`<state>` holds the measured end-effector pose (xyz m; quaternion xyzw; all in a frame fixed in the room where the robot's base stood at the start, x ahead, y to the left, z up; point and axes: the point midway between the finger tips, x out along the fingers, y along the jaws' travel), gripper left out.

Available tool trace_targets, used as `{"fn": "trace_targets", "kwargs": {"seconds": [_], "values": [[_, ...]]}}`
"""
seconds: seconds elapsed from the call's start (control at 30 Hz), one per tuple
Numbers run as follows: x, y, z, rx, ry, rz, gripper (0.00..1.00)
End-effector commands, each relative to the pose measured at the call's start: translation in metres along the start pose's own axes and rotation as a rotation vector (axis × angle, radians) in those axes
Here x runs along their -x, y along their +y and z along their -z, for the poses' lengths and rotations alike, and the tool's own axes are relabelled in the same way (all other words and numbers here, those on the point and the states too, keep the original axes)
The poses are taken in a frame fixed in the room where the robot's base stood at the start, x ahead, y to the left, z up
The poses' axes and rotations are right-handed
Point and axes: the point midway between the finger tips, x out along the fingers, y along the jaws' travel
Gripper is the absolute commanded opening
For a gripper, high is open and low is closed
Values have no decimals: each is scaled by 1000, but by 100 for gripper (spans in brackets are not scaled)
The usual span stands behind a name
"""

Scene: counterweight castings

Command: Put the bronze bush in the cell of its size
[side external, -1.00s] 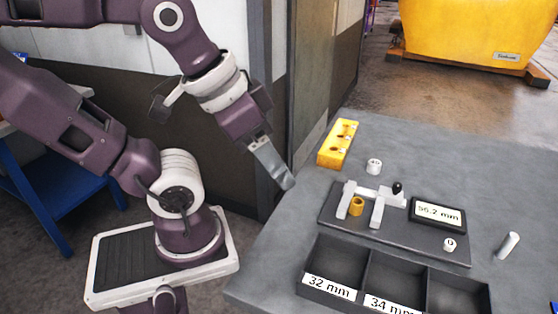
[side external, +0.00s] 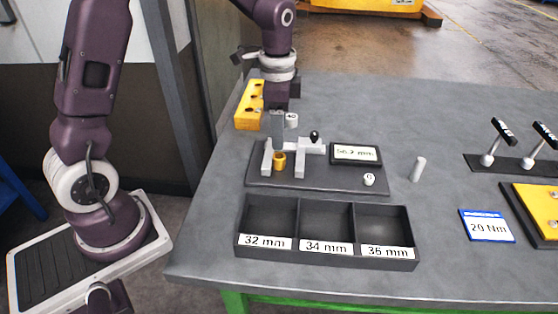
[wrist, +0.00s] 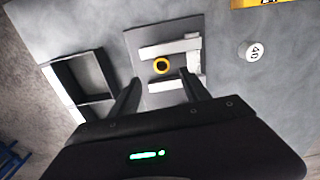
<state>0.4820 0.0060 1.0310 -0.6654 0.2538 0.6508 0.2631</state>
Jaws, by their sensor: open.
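The bronze bush (side external: 279,161) stands between the pale jaws of a measuring fixture (side external: 318,178). In the wrist view the bush (wrist: 161,65) is a ring with a dark hole, between my fingertips and slightly beyond them. My gripper (side external: 278,128) is open and empty, pointing down above the bush. The fixture's display (side external: 356,153) ends in 6.2 mm; its first digit is unclear. The dark tray (side external: 326,258) has three empty cells, labelled 32 mm (side external: 265,242), 34 mm (side external: 326,247) and 36 mm (side external: 387,252) from left to right.
A yellow block with holes (side external: 248,106) and a white numbered cylinder (side external: 291,120) stand behind the fixture. A small white weight (side external: 369,179) sits on its plate. A pale pin (side external: 417,169) stands right. A 20 Nm card (side external: 487,226) and levers (side external: 527,163) lie farther right.

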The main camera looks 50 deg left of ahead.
Motion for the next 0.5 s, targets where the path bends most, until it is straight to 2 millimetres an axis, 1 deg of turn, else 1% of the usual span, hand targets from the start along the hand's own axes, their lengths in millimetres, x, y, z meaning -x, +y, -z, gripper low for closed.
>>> {"fn": "trace_targets", "kwargs": {"seconds": [0.03,0.13,0.27,0.4,0.5], "values": [[-10,-4,1,-19,-9,-13,55],[-24,-7,2,-39,-16,-22,55],[-42,-6,1,-39,-17,-23,55],[-69,-3,-1,-38,-17,-24,55],[-83,-3,-1,-38,-16,-23,55]]}}
